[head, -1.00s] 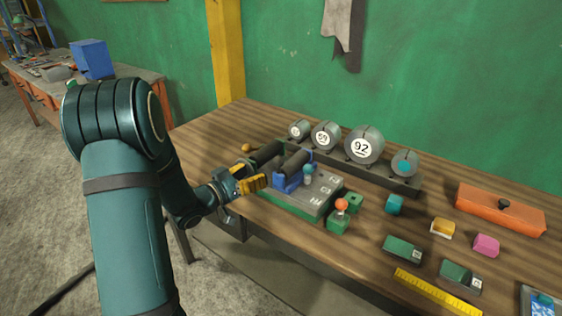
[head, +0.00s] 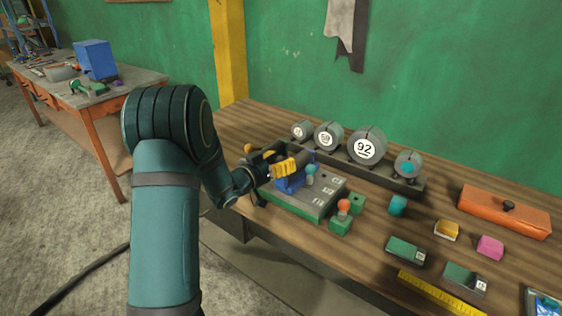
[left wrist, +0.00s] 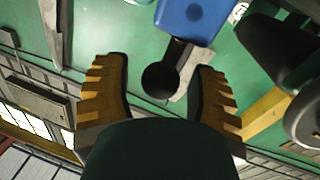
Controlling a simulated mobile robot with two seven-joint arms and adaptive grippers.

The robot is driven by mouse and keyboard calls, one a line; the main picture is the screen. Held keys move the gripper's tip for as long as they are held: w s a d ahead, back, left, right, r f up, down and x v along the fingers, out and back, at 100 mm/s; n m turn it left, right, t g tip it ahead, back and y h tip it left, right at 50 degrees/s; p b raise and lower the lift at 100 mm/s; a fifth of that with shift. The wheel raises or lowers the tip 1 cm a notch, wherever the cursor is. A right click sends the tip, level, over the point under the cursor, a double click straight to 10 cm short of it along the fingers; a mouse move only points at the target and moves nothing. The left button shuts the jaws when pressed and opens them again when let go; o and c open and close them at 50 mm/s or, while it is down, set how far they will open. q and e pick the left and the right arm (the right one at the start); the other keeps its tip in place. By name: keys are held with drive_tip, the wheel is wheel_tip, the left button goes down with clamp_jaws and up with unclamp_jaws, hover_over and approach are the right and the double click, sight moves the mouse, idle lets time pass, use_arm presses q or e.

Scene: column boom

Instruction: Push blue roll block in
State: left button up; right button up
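The blue roll block (head: 291,185) sits on a grey and green machine base (head: 322,200) near the left end of the workbench. My left gripper (head: 284,168) is at the block and partly covers it in the head view. In the left wrist view the blue block (left wrist: 195,18) is at the top, beyond the fingertips. A dark rod with a round black knob (left wrist: 160,80) comes from the block and lies between my spread yellow fingers (left wrist: 157,92). The fingers look apart from the knob. My right gripper is not in view.
Grey round weights (head: 368,146) stand on a rack behind the base. An orange-knobbed green block (head: 342,217) is at its front right corner. Small coloured blocks, an orange lidded box (head: 505,212) and a yellow ruler (head: 440,293) lie to the right.

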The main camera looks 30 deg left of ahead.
use_arm(q)
clamp_jaws()
drive_tip(key=a, duration=0.3)
drive_tip(key=shift+w+a+b, duration=0.15)
drive_tip(key=shift+a+b, duration=0.1)
drive_tip(key=shift+b, duration=0.05)
drive_tip(key=shift+o, duration=1.7)
unclamp_jaws()
drive_tip(key=shift+r, duration=0.1)
wheel_tip(320, 180, up, 10)
